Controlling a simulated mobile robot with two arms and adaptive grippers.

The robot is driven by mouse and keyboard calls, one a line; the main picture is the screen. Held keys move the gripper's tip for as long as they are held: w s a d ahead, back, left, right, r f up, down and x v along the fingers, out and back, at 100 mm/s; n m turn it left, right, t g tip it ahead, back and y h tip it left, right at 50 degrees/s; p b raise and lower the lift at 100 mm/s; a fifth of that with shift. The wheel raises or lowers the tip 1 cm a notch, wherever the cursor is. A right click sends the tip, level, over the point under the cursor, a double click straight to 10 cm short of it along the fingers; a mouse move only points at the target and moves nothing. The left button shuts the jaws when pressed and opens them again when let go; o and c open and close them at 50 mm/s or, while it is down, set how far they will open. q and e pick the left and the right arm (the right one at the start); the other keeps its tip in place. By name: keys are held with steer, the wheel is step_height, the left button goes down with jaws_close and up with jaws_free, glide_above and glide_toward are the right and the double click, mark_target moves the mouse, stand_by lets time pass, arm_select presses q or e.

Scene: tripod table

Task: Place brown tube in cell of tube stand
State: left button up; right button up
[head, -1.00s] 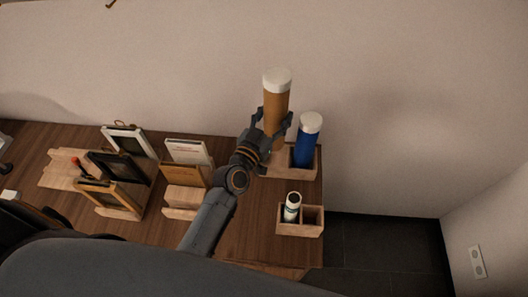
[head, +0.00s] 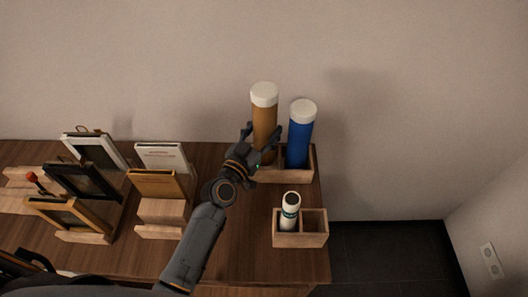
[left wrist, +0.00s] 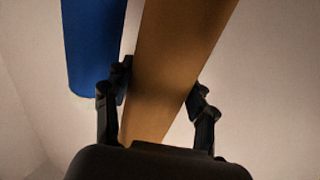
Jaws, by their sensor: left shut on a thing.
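The brown tube (head: 265,118), with a white cap, stands close to upright at the left cell of the wooden tube stand (head: 268,175). My left gripper (head: 260,140) is shut on it, with one finger on each side; the tube also shows between the fingers in the left wrist view (left wrist: 175,60). My gripper hides the tube's lower end, so I cannot tell how deep it sits in the cell. The blue tube (head: 300,138), also white-capped, stands in the right cell; it shows at the left in the left wrist view (left wrist: 92,45). My right gripper is out of view.
A smaller wooden box (head: 300,240) with a white bottle (head: 290,208) in its left cell is in front of the stand. Picture frames (head: 80,182) and books on holders (head: 160,184) are to the left. The wall is behind; the table's right edge is close.

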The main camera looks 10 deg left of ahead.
mark_target(259, 149)
arm_select(q)
steer(key=shift+f+b, duration=0.45)
steer(key=shift+f, duration=0.4)
step_height(259, 149, down, 4)
steer(key=b, duration=0.3)
steer(key=shift+r+b, duration=0.2)
steer(key=shift+b, duration=0.1)
steer(key=shift+r, duration=0.15)
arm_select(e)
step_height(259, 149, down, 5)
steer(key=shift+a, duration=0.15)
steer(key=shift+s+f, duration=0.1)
arm_select(q)
steer(key=o, duration=1.2)
